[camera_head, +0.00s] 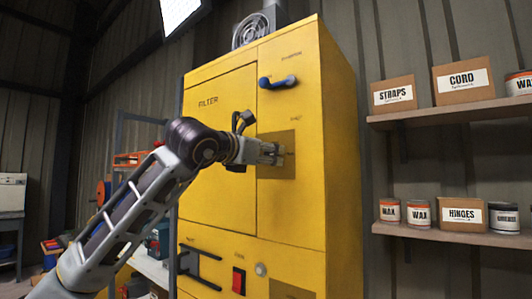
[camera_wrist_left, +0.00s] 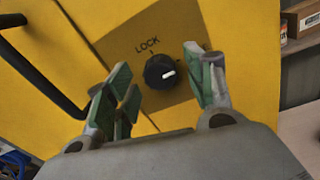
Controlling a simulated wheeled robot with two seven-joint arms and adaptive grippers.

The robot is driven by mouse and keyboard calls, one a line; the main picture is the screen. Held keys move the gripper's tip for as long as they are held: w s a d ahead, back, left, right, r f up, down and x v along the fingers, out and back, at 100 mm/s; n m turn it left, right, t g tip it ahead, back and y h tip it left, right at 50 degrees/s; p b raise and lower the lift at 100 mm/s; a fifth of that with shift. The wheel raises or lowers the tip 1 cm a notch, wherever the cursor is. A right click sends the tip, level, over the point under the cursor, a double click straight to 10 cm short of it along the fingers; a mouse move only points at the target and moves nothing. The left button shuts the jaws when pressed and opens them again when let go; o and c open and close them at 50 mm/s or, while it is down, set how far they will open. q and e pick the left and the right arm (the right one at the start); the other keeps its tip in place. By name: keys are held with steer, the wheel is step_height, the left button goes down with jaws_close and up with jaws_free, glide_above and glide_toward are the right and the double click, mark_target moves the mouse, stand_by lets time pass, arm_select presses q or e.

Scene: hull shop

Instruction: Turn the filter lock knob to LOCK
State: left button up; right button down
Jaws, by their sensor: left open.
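The filter lock knob (camera_wrist_left: 160,71) is black and round, on a brown plate (camera_wrist_left: 125,40) on the yellow filter cabinet (camera_head: 220,110). The word LOCK is printed above it, with a small tick below the word. The knob's white pointer mark faces right, not at the LOCK tick. My left gripper (camera_head: 275,153) is in front of the plate, open, its green-padded fingers on either side of the knob with gaps visible. I cannot tell how deep the fingertips reach. In the head view the gripper hides the knob. My right gripper is not in view.
The cabinet has a dark blue handle (camera_head: 277,82) above, black handles (camera_head: 197,268) at lower left and a red switch (camera_head: 239,281) below. Shelves (camera_head: 450,115) with boxes and cans stand to the right. In the wrist view a black bar (camera_wrist_left: 40,70) runs left of the gripper.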

arm_select(q)
steer(key=shift+w+d, duration=0.1)
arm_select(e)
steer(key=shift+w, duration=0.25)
